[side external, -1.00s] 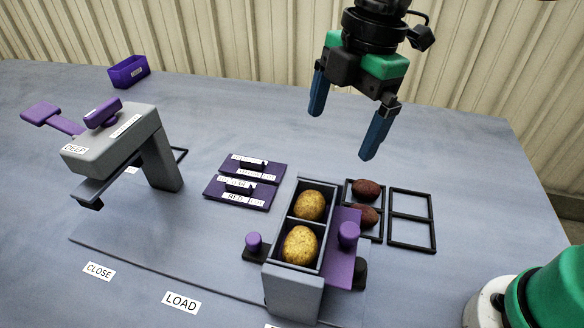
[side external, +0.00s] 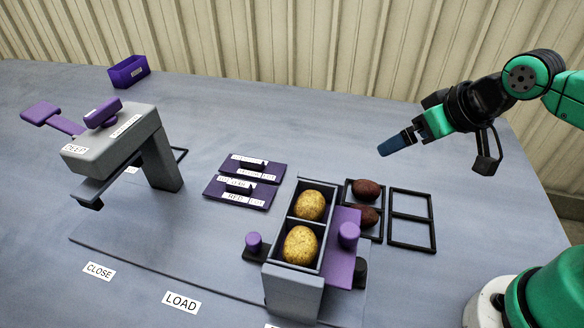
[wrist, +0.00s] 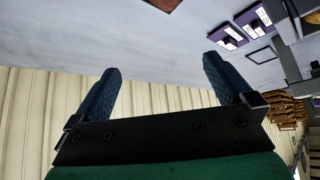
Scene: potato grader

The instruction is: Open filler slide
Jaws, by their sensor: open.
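The filler is a grey box (side external: 293,292) with two open cells, each holding a yellow potato, the nearer one (side external: 300,246) and the farther one (side external: 310,205). A purple slide plate (side external: 342,262) with an upright purple knob (side external: 348,234) sits on its right side. A smaller purple knob (side external: 253,240) stands on a dark tab at its left. My gripper (side external: 397,143) is above the table at the upper right, away from the filler and touching nothing. In the wrist view my gripper's two blue fingers (wrist: 160,80) are spread apart with nothing between them.
Dark frames stand right of the filler; one holds two reddish potatoes (side external: 367,190), the other (side external: 411,219) is empty. Purple labelled plates (side external: 237,192) lie left of it. A grey press-like stand (side external: 125,143) with purple handles and a purple bin (side external: 128,71) are farther left.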

